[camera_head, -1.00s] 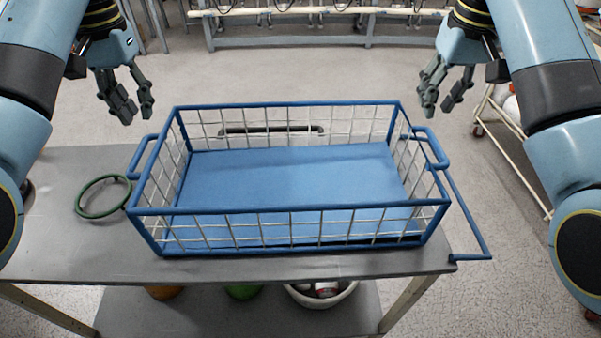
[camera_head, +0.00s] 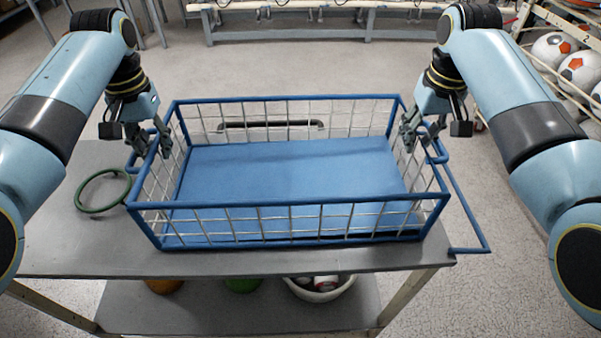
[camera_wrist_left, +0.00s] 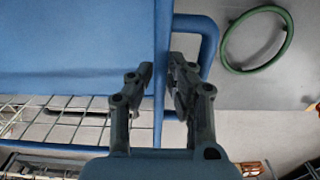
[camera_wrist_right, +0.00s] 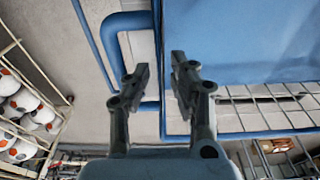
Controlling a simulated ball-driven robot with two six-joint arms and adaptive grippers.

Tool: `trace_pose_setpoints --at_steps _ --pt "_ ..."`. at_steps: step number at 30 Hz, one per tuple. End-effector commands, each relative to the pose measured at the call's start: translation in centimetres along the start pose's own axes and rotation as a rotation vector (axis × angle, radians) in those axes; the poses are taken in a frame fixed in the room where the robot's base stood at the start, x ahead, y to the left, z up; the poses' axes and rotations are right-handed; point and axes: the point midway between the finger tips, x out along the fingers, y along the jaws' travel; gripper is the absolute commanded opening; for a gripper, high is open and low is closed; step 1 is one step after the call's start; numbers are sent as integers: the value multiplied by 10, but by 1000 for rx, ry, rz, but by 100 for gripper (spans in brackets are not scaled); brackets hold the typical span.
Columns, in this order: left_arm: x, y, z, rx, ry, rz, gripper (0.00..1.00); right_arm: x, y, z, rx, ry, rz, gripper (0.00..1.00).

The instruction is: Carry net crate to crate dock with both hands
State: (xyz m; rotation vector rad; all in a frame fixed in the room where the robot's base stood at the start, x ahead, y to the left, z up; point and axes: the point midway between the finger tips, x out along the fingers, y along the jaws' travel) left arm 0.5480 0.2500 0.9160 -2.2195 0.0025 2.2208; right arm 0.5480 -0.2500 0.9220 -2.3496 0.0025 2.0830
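The net crate (camera_head: 250,204) is a blue frame with white wire mesh sides and a solid blue floor. It stands level on the grey cart top and looks empty. My left gripper (camera_head: 152,150) is at its left end, open, with its fingers on either side of the end rail in the left wrist view (camera_wrist_left: 161,75). My right gripper (camera_head: 420,145) is at the right end, open, with the blue end rail between its fingers in the right wrist view (camera_wrist_right: 163,72). A side handle loop shows by each gripper. I cannot make out a crate dock.
A green ring (camera_head: 80,192) lies on the grey cart top (camera_head: 70,240), left of the crate. A blue bar (camera_head: 468,210) sticks out at the cart's right end. A white bowl (camera_head: 320,292) sits on the lower shelf. A ball rack (camera_head: 570,70) stands at the far right.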

Motion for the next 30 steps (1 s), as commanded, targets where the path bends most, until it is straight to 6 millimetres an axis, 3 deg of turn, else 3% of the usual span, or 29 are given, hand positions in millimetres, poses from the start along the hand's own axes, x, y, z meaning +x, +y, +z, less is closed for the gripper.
trace_pose_setpoints --at_steps 9,13,15,30 --pt "2 0 0 0 1 0 16 2 0 0 0 1 0 22" --pt "1 0 0 0 1 0 0 1 0 0 0 1 0 5" --pt "1 0 0 0 1 0 0 1 0 0 0 1 0 0" --pt "0 0 -1 0 2 0 0 1 0 -1 0 2 0 0"
